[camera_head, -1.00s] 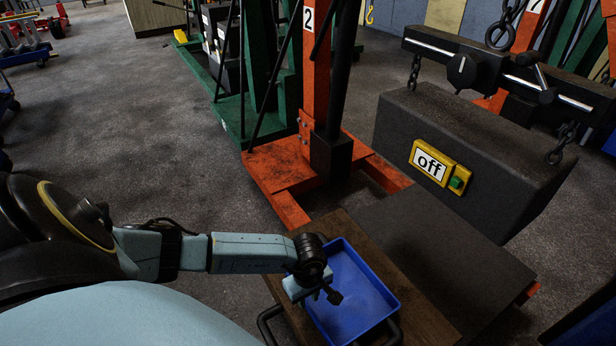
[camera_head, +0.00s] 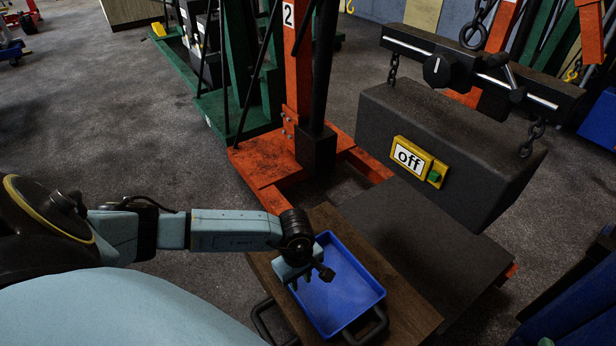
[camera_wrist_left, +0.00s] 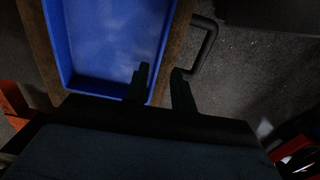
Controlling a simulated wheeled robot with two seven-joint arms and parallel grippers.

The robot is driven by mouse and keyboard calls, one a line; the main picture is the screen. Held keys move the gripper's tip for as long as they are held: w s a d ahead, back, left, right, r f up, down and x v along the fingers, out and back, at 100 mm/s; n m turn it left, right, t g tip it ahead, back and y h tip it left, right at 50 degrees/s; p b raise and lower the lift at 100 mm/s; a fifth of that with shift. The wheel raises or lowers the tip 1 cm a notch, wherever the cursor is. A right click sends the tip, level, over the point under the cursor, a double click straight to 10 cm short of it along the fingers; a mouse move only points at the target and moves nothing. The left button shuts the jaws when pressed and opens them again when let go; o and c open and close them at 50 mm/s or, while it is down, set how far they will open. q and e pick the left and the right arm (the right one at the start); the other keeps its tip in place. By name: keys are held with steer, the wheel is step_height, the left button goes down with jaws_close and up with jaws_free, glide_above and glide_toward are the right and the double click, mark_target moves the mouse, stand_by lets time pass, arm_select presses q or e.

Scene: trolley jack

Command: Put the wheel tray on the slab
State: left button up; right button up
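The blue wheel tray (camera_head: 352,300) is shallow and empty. It lies on a brown wooden board (camera_head: 408,318) with dark handles. A flat dark slab (camera_head: 425,240) lies beside the board, to its right. My left gripper (camera_head: 306,272) is at the tray's left rim in the head view. In the left wrist view its fingers (camera_wrist_left: 160,84) are spread apart, one over the tray's inside (camera_wrist_left: 105,40) and one outside the wall. Whether either finger touches the wall is unclear. My right gripper is not in view.
A heavy dark block (camera_head: 440,150) with an "off" sign hangs on chains from a beam above the slab's far right side. An orange hoist post (camera_head: 299,80) marked 2 stands behind the board. Open grey floor (camera_head: 120,120) lies to the left.

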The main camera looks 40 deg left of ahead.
arm_select(q)
steer(key=s+d+r+n+t+h, duration=0.1)
steer(key=d+r+n+h, duration=0.4)
steer(key=d, duration=0.7)
steer(key=s+d+r+n+t+h, duration=0.1)
steer(key=d+r+n+h, duration=0.1)
steer(key=d+r+h, duration=0.65)
steer(key=w+d+r+n+t+h, duration=0.1)
steer(key=w+d+r+n+t, duration=0.15)
steer(key=r+n+t, duration=0.35)
steer(key=w+d+r+n+t+h, duration=0.1)
steer(key=d+r+n+t+h, duration=0.15)
steer(key=r+n, duration=0.55)
steer(key=w+a+r+n+t+y, duration=0.2)
steer(key=a+r+n+t+y, duration=0.4)
steer(key=n, duration=0.8)
steer(key=s+a+f+n+g+y, duration=0.1)
steer(key=a+f+n+y, duration=0.2)
steer(key=n, duration=0.6)
steer(key=s+a+f+n+y, duration=0.2)
steer(key=a+f+n+y, duration=0.1)
steer(key=n, duration=0.7)
steer(key=shift+s+a+g+y, duration=0.2)
steer(key=shift+g+y, duration=0.15)
steer(key=shift+y, duration=0.55)
steer(key=shift+w, duration=0.1)
